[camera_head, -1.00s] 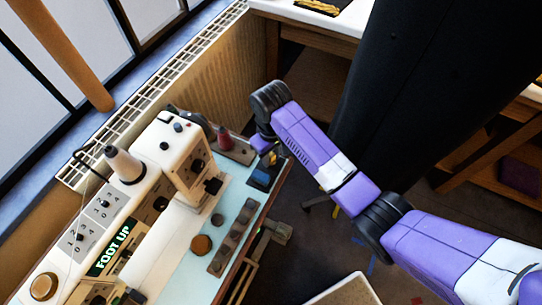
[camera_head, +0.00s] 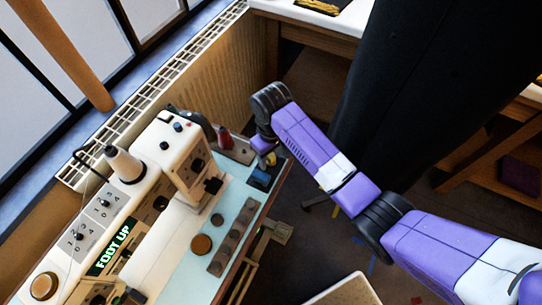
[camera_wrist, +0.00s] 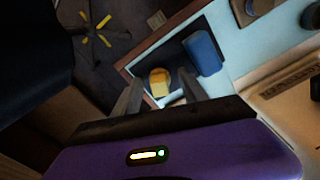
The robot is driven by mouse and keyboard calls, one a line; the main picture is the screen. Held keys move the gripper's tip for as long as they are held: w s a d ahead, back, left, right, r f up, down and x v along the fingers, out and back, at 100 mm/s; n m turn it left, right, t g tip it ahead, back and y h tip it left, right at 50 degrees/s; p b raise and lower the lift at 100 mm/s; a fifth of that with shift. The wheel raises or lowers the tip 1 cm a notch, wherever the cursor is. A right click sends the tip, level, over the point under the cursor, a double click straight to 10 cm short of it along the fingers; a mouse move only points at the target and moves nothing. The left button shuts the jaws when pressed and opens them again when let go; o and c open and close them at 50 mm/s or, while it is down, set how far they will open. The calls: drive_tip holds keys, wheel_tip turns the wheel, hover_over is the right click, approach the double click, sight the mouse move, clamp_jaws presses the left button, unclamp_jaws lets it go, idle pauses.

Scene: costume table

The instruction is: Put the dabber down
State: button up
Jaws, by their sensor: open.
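A small yellow piece, which I take for the dabber (camera_wrist: 159,82), stands in a dark shallow tray (camera_wrist: 128,68) at the end of the sewing table. My gripper (camera_wrist: 160,76) is open, with one finger on each side of the yellow piece; I cannot tell whether either finger touches it. A blue block (camera_wrist: 203,53) is beside it, at the right finger. In the head view my gripper (camera_head: 265,147) hangs over the table's far end, just above the blue block (camera_head: 261,180), and a bit of yellow shows under it.
A cream sewing machine (camera_head: 175,150) fills the table's left side. A red spool (camera_head: 224,138) stands close left of my gripper. A round brown piece (camera_head: 201,245) and a dark strip (camera_head: 230,250) lie on the pale blue top.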

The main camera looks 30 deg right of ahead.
sight(271, 155)
wheel_tip(271, 155, up, 12)
drive_tip(key=p, duration=0.2)
idle(0.7)
